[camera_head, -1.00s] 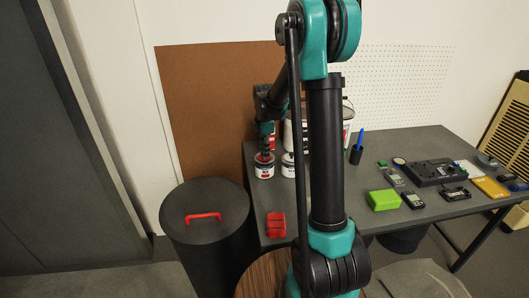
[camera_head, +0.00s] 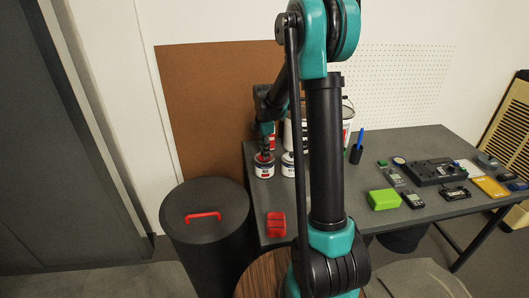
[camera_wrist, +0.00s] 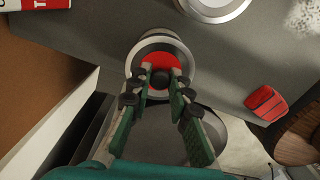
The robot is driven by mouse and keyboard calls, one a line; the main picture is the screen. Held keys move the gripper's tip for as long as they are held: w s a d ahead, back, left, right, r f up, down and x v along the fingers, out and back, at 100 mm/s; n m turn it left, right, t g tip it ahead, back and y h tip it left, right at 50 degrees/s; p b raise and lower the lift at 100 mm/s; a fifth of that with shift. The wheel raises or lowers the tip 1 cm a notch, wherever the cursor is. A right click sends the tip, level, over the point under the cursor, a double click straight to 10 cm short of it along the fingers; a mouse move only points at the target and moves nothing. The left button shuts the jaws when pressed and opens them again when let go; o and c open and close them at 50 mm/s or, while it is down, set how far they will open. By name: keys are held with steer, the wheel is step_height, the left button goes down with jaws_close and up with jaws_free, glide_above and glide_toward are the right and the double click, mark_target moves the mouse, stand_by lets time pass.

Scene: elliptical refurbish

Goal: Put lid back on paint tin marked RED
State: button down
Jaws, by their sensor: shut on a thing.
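A small paint tin (camera_head: 264,171) with a white, red and dark label stands at the table's left end; its lettering is too small to read. My gripper (camera_wrist: 160,77) points down over this tin, its fingers closed around a dark knob at the middle of a red round lid (camera_wrist: 146,64). In the wrist view the lid lies within the outline of the tin's silver rim (camera_wrist: 160,37), slightly off its centre. I cannot tell whether the lid touches the rim or hovers just above it. In the head view the gripper (camera_head: 265,153) hides most of the lid.
A second tin (camera_head: 288,170) stands close on the right, partly behind my arm. A red block (camera_head: 276,224) lies near the table's front edge. A black bin (camera_head: 207,245) with a red handle stands left. Electronics and a green box (camera_head: 384,200) occupy the right side.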

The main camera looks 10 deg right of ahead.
stand_by(0.3)
steer(key=c, duration=0.9)
jaws_free()
steer(key=shift+o, duration=0.2)
steer(key=shift+r, duration=3.5)
jaws_close()
